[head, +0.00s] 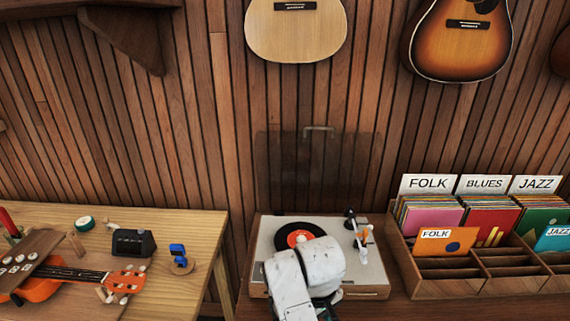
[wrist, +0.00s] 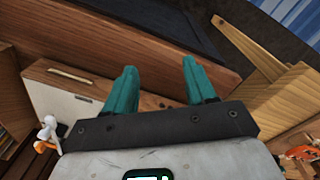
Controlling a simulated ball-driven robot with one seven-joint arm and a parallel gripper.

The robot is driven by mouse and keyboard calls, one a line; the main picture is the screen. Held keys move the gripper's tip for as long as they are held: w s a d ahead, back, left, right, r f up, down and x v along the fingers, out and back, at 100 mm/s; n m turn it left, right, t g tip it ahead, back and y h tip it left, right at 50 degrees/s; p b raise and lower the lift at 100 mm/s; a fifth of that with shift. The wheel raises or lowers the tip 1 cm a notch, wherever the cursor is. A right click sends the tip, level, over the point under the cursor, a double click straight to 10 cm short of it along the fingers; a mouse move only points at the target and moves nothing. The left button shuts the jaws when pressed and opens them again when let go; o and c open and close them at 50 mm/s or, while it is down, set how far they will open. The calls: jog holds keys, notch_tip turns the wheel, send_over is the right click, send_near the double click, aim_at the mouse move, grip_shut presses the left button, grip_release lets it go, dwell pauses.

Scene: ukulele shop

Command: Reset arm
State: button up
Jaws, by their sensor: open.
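My gripper (wrist: 162,88) shows in the wrist view with its two teal fingers apart and nothing between them. In the head view, my white arm stands in front of the record player (head: 374,269) and hides part of it; the fingers cannot be made out there. An orange-labelled black record (head: 287,232) lies on the player, partly hidden by my arm. The player's dark see-through lid (head: 290,170) stands raised behind it.
A crate (head: 440,290) of records with FOLK, BLUES and JAZZ signs stands at right. A workbench (head: 185,225) at left holds a ukulele (head: 125,282), a black box (head: 133,243) and a blue clip-like item (head: 178,254). Guitars (head: 295,30) hang on the wooden wall.

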jog(key=s+d+f+m, duration=0.2)
jog(key=s+d+f, duration=0.2)
jog(key=s+d, duration=0.35)
jog(key=s+d+f+m, duration=0.2)
jog(key=s+d+f, duration=0.2)
jog(key=s+d, duration=0.3)
jog(key=s+d+r+m, duration=0.1)
jog(key=s+d+m, duration=0.2)
jog(key=s, duration=1.4)
jog(key=d, duration=0.3)
jog(key=shift+s+t, duration=0.25)
jog(key=shift+t, duration=0.05)
